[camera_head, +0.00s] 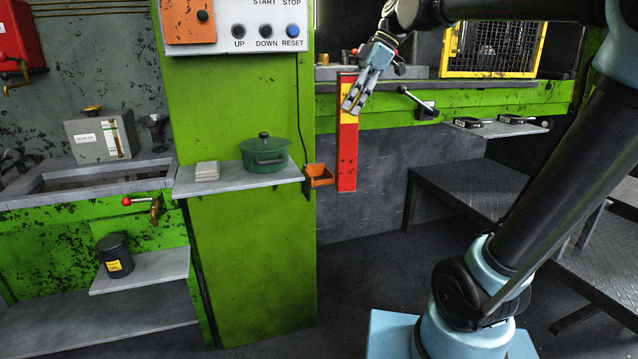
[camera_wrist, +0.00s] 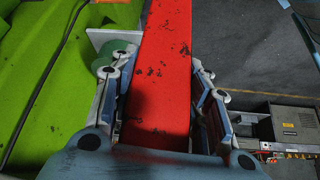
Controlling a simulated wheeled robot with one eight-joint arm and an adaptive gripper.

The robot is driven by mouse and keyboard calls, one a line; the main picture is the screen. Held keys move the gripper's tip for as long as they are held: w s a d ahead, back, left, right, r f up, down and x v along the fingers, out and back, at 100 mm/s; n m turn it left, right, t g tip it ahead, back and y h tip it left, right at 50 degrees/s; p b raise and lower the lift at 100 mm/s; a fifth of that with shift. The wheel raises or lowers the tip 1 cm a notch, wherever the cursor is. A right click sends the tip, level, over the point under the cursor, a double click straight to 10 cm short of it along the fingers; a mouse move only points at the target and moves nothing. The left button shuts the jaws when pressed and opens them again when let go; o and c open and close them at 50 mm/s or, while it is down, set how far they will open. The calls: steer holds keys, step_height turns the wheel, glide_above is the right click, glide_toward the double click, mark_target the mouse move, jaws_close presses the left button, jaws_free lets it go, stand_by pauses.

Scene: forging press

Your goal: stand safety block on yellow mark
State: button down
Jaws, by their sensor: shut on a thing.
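The safety block (camera_head: 347,155) is a long red bar with a yellow band near its upper part. My gripper (camera_head: 354,98) is shut on it at that upper part. The block hangs upright in the head view, in front of the press bed's green front, with its lower end free above the dark floor. In the wrist view the red block (camera_wrist: 166,50) runs up the middle between the two fingers of my gripper (camera_wrist: 160,95). I cannot make out a yellow mark on the bed in either view.
The grey press bed (camera_head: 455,84) lies behind the block. A yellow-framed guard (camera_head: 494,48) stands on it. Metal steps (camera_head: 470,185) are at the right.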

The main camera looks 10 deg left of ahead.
mark_target(349, 84)
steer(key=s+r, duration=0.1)
steer(key=s, duration=0.1)
steer(key=s+r+n, duration=0.1)
steer(key=s+r, duration=0.1)
steer(key=s+r+n+g, duration=0.1)
steer(key=s, duration=0.1)
steer(key=shift+s+d+r+h, duration=0.15)
steer(key=shift+s+r+h, duration=0.15)
steer(key=shift+s, duration=0.1)
steer(key=shift+w, duration=0.1)
steer(key=w+a, duration=0.5)
steer(key=w, duration=0.3)
steer(key=w+a, duration=0.5)
steer(key=w, duration=0.4)
step_height(349, 84, down, 7)
steer(key=shift+a+r, duration=0.15)
steer(key=shift+a, duration=0.05)
stand_by(0.3)
steer(key=c, duration=0.9)
jaws_free()
steer(key=shift+f, duration=0.2)
steer(key=v, duration=1.7)
steer(key=shift+r, duration=0.25)
